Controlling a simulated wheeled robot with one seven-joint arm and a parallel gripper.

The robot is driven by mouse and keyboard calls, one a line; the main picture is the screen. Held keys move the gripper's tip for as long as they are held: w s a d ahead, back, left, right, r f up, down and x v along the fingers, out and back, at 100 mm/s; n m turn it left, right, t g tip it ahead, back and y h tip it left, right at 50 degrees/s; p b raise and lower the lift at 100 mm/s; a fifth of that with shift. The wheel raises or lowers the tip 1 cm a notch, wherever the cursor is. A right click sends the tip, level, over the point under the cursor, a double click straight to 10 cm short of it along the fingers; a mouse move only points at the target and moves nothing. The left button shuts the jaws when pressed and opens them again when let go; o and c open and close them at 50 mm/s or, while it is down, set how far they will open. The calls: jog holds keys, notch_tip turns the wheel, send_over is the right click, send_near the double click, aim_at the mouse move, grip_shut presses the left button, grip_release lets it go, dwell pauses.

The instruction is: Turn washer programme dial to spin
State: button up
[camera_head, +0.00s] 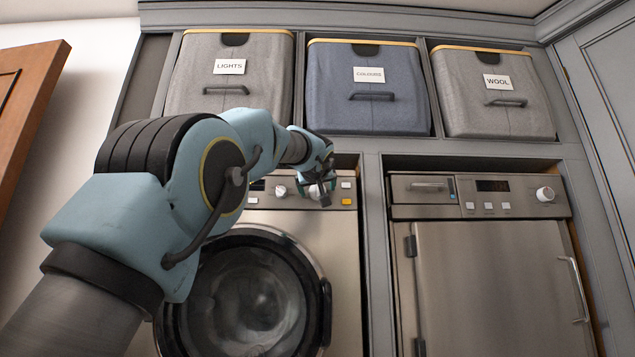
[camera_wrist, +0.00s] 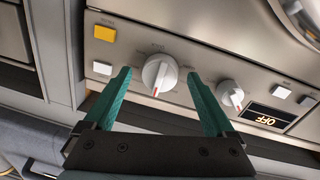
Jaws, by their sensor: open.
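The washer (camera_head: 341,240) stands in the middle, its panel above a round door. In the wrist view the panel appears turned over. The larger white dial (camera_wrist: 159,72), near the yellow button, has a red mark pointing towards the bottom of the picture. Small labels around it are too blurred to read. My gripper (camera_wrist: 160,76) is open, with its teal fingertips on either side of this dial; I cannot tell whether they touch it. A smaller white dial (camera_wrist: 230,94) sits beside it, by a display (camera_wrist: 267,117) reading OFF upside down. In the head view my gripper (camera_head: 318,190) partly hides the dial.
A yellow button (camera_wrist: 104,33) and a white button (camera_wrist: 102,68) are close to the fingers. The washer's round door (camera_head: 250,295) is shut below. A second machine (camera_head: 490,280) stands to the right. Lights (camera_head: 205,85), colours (camera_head: 400,117) and wool (camera_head: 480,120) bins are above.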

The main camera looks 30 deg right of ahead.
jog(key=shift+w+d, duration=0.15)
jog(key=shift+w, duration=0.1)
jog(key=c, duration=1.4)
jog(key=shift+f+n, duration=0.1)
jog(key=shift+n, duration=0.2)
